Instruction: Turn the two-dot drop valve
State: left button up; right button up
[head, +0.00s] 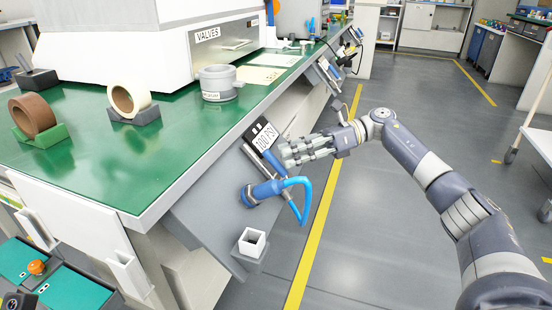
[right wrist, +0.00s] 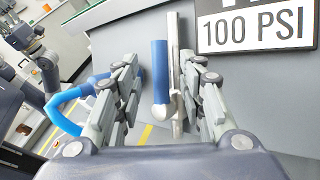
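A valve with a blue lever (right wrist: 160,70) and a pale metal pipe beside it sits on the sloped grey side panel of the bench, by a label reading 100 PSI (right wrist: 257,32). In the head view the blue lever (head: 274,161) shows just left of my right gripper (head: 286,153). My right gripper's fingers are apart, and in the right wrist view the open fingers (right wrist: 160,68) stand on either side of the lever and pipe. I cannot tell whether they touch. No two-dot marking is readable.
A blue nozzle (head: 262,191) with a looped blue hose (head: 306,200) hangs just below. The green bench top (head: 130,170) holds tape rolls and a grey cylinder (head: 218,82).

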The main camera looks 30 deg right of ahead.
jog(key=v, duration=0.6)
jog(key=shift+s+d, duration=0.15)
jog(key=shift+d, duration=0.15)
